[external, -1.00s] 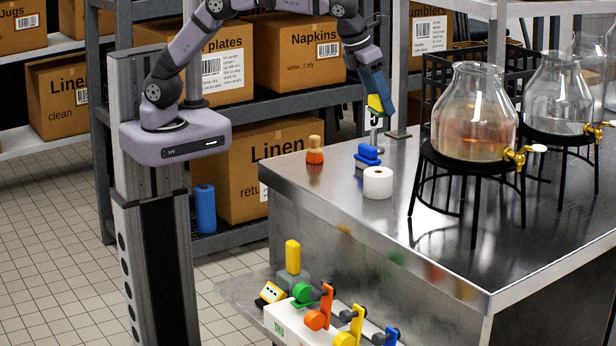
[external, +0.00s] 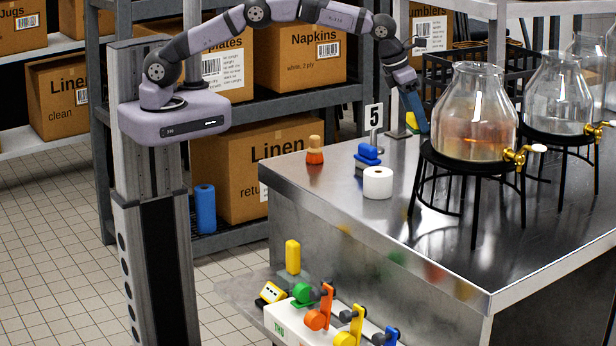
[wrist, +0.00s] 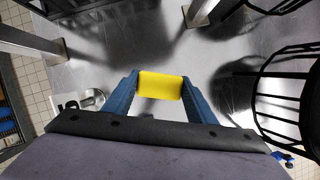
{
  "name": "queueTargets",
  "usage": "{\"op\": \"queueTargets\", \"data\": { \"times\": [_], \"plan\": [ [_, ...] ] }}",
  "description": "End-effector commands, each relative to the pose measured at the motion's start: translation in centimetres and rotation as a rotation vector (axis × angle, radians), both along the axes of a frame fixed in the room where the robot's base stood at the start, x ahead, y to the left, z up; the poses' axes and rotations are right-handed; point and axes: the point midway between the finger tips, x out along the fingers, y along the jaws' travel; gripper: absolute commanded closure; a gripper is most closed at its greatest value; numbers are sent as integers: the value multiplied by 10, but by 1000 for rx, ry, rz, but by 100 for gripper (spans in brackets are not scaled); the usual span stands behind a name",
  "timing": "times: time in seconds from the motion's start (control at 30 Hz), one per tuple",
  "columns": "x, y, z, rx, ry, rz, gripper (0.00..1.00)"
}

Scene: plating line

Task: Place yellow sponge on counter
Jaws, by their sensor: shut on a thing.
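My gripper (external: 418,125) is over the back part of the steel counter (external: 330,195), left of the near glass dispenser. It is shut on the yellow sponge (external: 411,119). In the wrist view the sponge (wrist: 160,86) sits between the two blue fingers of my gripper (wrist: 160,88), with its yellow face showing. The counter (wrist: 135,40) lies below it. I cannot tell exactly how high the sponge is, or whether it touches the counter. In the external view the fingers hide part of it.
The near dispenser (external: 475,115) on its black stand is close on the right. A number 5 sign (external: 374,117) stands to the left.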

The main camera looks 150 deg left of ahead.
Motion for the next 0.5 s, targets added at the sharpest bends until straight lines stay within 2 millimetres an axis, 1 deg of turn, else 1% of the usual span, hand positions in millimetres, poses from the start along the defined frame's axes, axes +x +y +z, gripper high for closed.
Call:
{"op": "queueTargets", "data": {
  "times": [0.17,0.27,0.5],
  "plan": [
    [0,0,-5,0,0,0,70],
    [0,0,-13,-2,3,1,70],
    [0,-1,-48,-1,3,0,70]
  ]
}}
